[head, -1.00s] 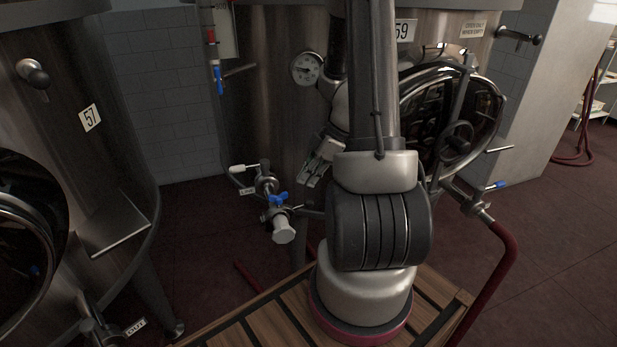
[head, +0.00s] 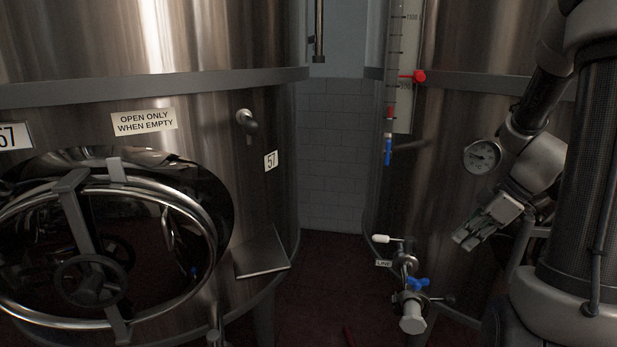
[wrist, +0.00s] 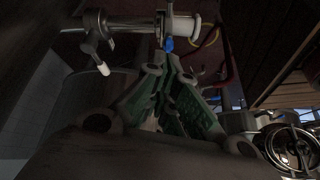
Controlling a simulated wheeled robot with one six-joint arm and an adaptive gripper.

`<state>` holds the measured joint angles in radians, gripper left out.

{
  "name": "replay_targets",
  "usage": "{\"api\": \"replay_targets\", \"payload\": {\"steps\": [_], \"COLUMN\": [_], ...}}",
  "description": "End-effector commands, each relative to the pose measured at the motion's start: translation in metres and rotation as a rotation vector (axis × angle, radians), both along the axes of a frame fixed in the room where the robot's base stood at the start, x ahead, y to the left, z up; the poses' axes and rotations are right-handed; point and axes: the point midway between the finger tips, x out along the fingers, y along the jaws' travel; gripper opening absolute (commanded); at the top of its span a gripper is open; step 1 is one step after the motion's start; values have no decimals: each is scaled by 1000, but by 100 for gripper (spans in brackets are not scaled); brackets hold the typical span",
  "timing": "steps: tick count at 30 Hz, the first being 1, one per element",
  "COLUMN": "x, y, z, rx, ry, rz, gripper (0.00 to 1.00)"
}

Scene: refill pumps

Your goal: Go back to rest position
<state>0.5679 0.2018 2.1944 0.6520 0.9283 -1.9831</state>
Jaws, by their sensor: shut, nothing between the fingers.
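My gripper (head: 474,236) hangs at the right of the head view, in front of the right-hand steel tank (head: 425,160). Its fingers point down and left, and they are shut with nothing held. In the wrist view the green-padded fingers (wrist: 168,75) come together at their tips. The valve with a blue handle (head: 417,284) and a white cap is below and left of my gripper, apart from it. The valve fitting also shows beyond the fingertips in the wrist view (wrist: 140,22).
A round pressure gauge (head: 482,156) is on the tank just above my gripper. Tank 57 (head: 200,95), with a round hatch (head: 205,225), fills the left. A sight gauge with a red pointer (head: 405,70) stands on the right tank. A floor gap (head: 325,270) lies between the tanks.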

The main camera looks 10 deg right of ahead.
Motion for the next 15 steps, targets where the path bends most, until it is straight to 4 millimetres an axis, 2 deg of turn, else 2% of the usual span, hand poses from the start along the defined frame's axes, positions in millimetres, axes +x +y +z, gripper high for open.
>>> {"api": "replay_targets", "payload": {"steps": [4,6,8,12,15], "x": [-11,-28,-43,-76,-98], "y": [-3,-4,-5,3,14], "z": [-4,-8,-4,24,53], "rx": [49,62,53,-24,-98], "ry": [175,310,405,537,539], "rz": [-263,-430,-578,-879,-1064], "gripper": [0,0,0,0,0]}}
